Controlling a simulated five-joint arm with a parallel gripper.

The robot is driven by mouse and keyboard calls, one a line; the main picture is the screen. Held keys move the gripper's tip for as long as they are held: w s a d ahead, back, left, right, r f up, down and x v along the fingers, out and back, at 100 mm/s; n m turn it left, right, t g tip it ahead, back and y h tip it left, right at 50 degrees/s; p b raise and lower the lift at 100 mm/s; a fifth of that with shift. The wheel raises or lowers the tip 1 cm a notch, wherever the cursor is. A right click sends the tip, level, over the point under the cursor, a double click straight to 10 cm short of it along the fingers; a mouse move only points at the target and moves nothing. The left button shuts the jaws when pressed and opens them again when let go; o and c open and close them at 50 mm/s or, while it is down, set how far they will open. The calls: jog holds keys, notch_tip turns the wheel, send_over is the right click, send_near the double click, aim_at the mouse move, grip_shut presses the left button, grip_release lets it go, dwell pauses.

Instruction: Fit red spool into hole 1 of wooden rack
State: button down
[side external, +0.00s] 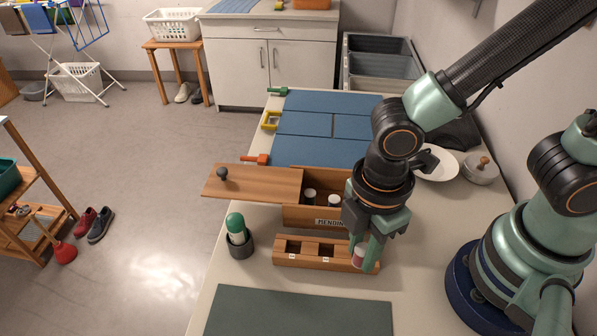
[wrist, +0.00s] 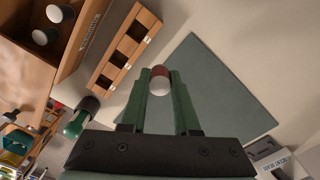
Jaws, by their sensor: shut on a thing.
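My gripper (wrist: 160,76) is shut on the red spool (wrist: 160,72), which has a red body and a white end. The spool also shows low between the fingers in the side view (side external: 358,258). The wooden rack (side external: 310,264) lies on the table with its dark square holes in a row. Labels mark the left and middle holes; the right end is partly hidden by my gripper. In the wrist view three holes show in the rack (wrist: 126,50), and the spool appears beside it, to the right. I cannot tell its height over the rack.
An open wooden box (side external: 300,215) marked MENDING holds more spools behind the rack, its lid (side external: 255,182) slid left. A green-topped item in a dark cup (side external: 240,248) stands left of the rack. A flat green mat (side external: 300,315) lies in front. A white plate (side external: 440,165) is behind.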

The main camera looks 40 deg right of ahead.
aim_at(363, 248)
jog(key=shift+f, duration=4.35)
jog(key=shift+f, duration=0.1)
jog(key=c, duration=0.9)
grip_release()
jog(key=shift+c, duration=0.2)
notch_tip(363, 248, up, 12)
jog(key=shift+f, duration=0.1)
jog(key=shift+w+r, duration=0.2)
jog(key=shift+r, duration=0.1)
jog(key=w+d+r+m+t, duration=0.1)
jog(key=w+d+r+m, duration=0.3)
jog(key=w+d+m, duration=0.1)
jog(key=w+d+r+m+t+y, duration=0.1)
jog(key=w+d+r+m, duration=0.1)
jog(key=w+m, duration=0.1)
jog(key=shift+d+t, duration=0.3)
jog(key=shift+d, duration=0.05)
jog(key=w+d+r+m+t, duration=0.1)
jog(key=d+r+m, duration=0.1)
jog(key=d, duration=0.1)
jog(key=w+d+r+m+t, duration=0.1)
jog(key=d+r+m, duration=0.1)
jog(key=d+m, duration=0.1)
jog(key=d+r+m+t+h, duration=0.1)
jog(key=d+r+m, duration=0.1)
jog(key=d, duration=0.3)
jog(key=shift+w+m, duration=0.4)
jog(key=shift+c, duration=0.3)
